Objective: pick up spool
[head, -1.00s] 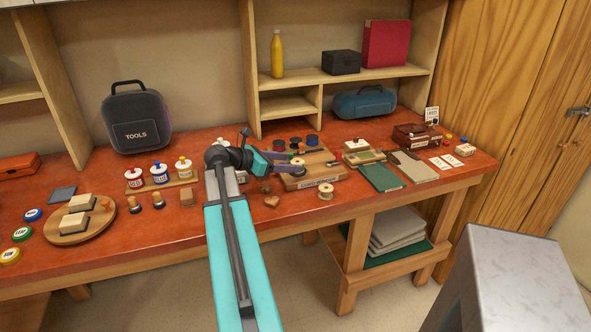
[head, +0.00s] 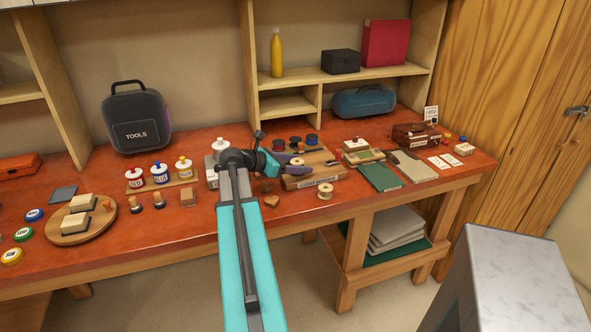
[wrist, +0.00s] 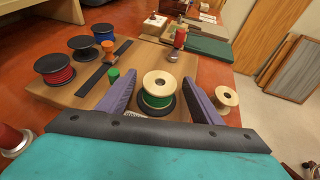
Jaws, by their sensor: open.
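A spool with a pale wooden top and green thread (wrist: 158,92) stands upright on a dark round base on the wooden board, between my fingers in the wrist view. Its pale top also shows in the head view (head: 297,161). My gripper (wrist: 160,98) is open, with one purple finger on each side of this spool and visible space beside it. In the head view my gripper (head: 291,164) is low over the board. A second, pale wooden spool (wrist: 226,97) stands outside the right finger, near the table's front edge; it also shows in the head view (head: 325,190).
Red (wrist: 54,69), dark (wrist: 83,47) and blue (wrist: 103,33) spools stand on the left of the board. A small green-topped piece (wrist: 113,76) stands close to my left finger. A green folder (head: 381,177) lies to the right.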

